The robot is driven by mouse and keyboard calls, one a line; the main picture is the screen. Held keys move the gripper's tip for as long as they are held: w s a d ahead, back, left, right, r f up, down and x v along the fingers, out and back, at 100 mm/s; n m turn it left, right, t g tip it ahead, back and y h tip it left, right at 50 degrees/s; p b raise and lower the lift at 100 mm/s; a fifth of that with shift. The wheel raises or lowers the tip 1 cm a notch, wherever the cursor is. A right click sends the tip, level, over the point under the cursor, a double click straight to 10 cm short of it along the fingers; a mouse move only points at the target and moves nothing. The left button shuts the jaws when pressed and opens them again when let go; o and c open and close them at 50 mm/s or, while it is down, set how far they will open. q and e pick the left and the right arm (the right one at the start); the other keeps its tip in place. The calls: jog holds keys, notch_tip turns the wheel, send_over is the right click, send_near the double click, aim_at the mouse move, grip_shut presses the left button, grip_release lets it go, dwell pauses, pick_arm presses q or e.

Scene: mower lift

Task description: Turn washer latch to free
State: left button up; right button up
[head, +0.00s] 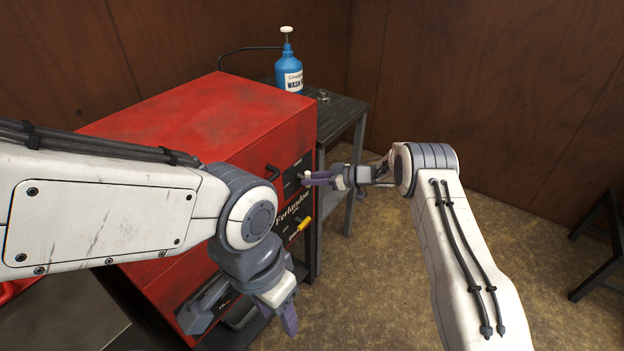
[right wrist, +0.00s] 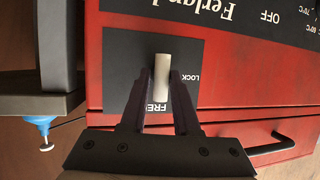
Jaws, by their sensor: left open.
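The washer is a red cabinet (head: 200,115) with a black front panel. Its latch (right wrist: 162,72) is a short white bar on a black plate in the right wrist view. The bar stands upright in that view, with FREE printed at its lower end and LOCK to its right. My right gripper (right wrist: 160,82) has its two dark fingers on either side of the bar, with small gaps showing. In the head view, my right gripper (head: 306,178) is at the front panel and hides most of the latch. My left gripper (head: 288,315) is open and empty, low before the cabinet.
A yellow-ended lever (head: 304,224) sits below the latch on the front. A black handle (right wrist: 270,146) is beside the latch plate. A blue wash bottle (head: 289,72) stands on a dark side table (head: 345,112). The floor at right is mostly clear.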

jog(key=o, duration=0.3)
jog(key=v, duration=1)
jog(key=shift+d+b, duration=0.15)
jog(key=shift+b, duration=0.15)
jog(key=shift+r, duration=0.2)
